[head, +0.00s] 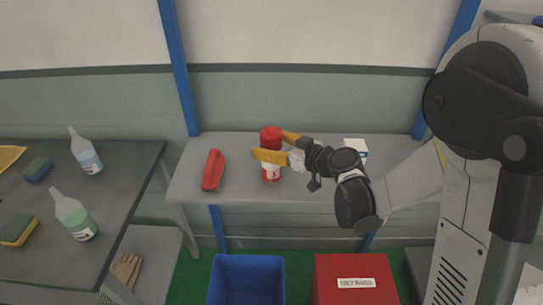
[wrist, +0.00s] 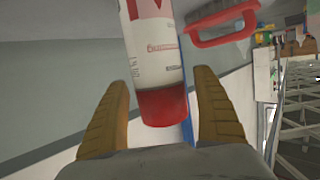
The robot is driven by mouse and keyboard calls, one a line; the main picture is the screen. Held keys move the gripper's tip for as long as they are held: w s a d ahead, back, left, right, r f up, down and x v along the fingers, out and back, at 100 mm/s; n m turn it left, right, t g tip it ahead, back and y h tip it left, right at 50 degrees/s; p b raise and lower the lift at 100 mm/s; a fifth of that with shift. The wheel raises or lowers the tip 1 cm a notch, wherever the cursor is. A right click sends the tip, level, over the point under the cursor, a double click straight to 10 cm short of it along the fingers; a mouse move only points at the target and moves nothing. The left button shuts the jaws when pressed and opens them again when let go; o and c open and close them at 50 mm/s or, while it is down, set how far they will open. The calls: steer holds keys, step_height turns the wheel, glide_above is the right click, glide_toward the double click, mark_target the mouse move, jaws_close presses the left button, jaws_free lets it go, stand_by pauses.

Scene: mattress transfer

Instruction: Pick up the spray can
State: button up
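The spray can (head: 271,173) stands upright on the grey back table, white below with a red top; its lower body is partly hidden by a finger in the head view. In the wrist view the can (wrist: 155,60) shows its white label and red end between my two yellow fingers. My gripper (head: 270,144) is open, with one finger in front of the can and the other at its right. In the wrist view a gap shows between the can and each finger of the gripper (wrist: 162,80).
A red brush (head: 213,170) lies left of the can, and it also shows in the wrist view (wrist: 222,22). A small white box (head: 355,148) stands to the right behind my arm. A blue bin (head: 246,260) and a red box (head: 355,265) are below.

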steer(key=c, duration=1.2)
